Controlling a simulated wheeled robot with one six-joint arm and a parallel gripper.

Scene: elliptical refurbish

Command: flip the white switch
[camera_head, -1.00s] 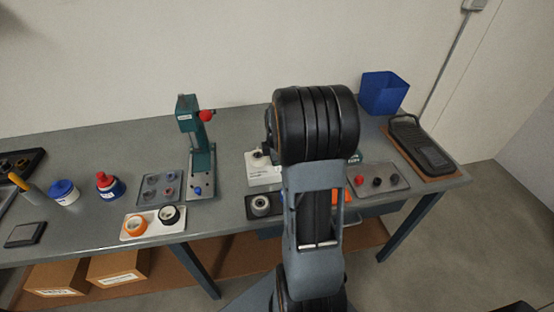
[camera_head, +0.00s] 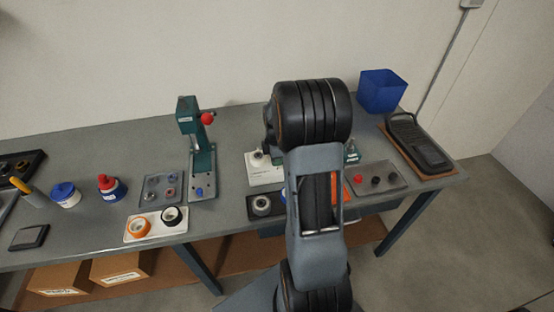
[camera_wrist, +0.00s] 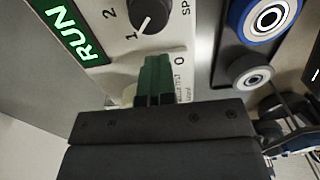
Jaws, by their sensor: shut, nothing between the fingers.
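In the wrist view, a white panel (camera_wrist: 100,18) bears a green RUN label (camera_wrist: 72,32), a dark knob (camera_wrist: 150,15) and a printed 0. My gripper (camera_wrist: 156,62) is shut with nothing held, its green fingertips over the panel just below the knob. A pale rounded part (camera_wrist: 129,92), which may be the white switch, shows left of the fingers and is partly hidden by them. I cannot tell whether they touch it or how it is set. In the head view the white machine base (camera_head: 262,174) shows beside my arm, which hides my gripper.
A blue-rimmed roller (camera_wrist: 268,15) and a smaller grey one lie right of the panel. On the bench, a green press (camera_head: 200,150) stands left, and a tray with knobs (camera_head: 376,180) and a blue bin (camera_head: 381,92) stand right.

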